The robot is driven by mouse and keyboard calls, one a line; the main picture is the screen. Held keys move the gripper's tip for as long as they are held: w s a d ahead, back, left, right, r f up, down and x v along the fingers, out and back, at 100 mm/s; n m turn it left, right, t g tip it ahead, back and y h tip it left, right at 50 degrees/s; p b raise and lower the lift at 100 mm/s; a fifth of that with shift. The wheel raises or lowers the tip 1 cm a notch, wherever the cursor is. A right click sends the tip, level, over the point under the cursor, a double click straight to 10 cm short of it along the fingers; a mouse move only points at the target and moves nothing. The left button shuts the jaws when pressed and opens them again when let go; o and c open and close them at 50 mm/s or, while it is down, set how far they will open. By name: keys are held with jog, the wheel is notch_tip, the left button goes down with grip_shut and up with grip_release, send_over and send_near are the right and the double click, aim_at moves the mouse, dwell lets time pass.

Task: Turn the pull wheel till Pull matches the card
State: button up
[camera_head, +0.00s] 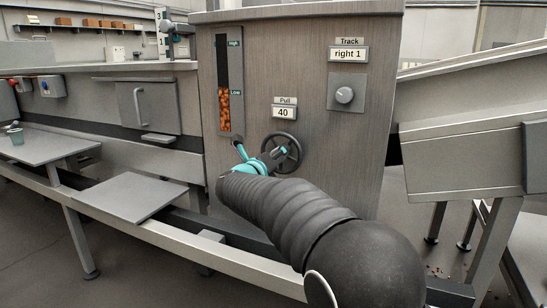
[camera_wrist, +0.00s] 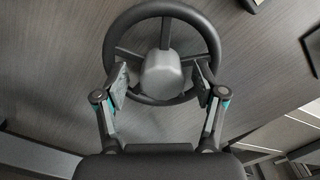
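The dark pull wheel (camera_head: 298,150) is on the front of the grey-brown cabinet (camera_head: 300,60), below the Pull display (camera_head: 283,113), which reads 40. My gripper (camera_head: 281,153) is at the wheel, and my arm hides part of it. In the wrist view the wheel (camera_wrist: 160,10) shows its round rim, spokes and grey hub (camera_wrist: 162,76). The gripper's two fingers (camera_wrist: 160,82) stand apart on either side of the hub, overlapping the lower part of the wheel. A gap shows between each finger and the hub. I cannot tell whether they touch the rim or spokes. No card showing a pull value is readable.
A metal chute (camera_head: 470,145) juts out at right, and a bench (camera_head: 40,145) runs along the left.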

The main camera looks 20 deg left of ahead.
jog(key=shift+s, duration=0.1)
jog(key=s, duration=1.1)
jog(key=shift+s+a, duration=0.4)
jog(key=shift+a, duration=0.05)
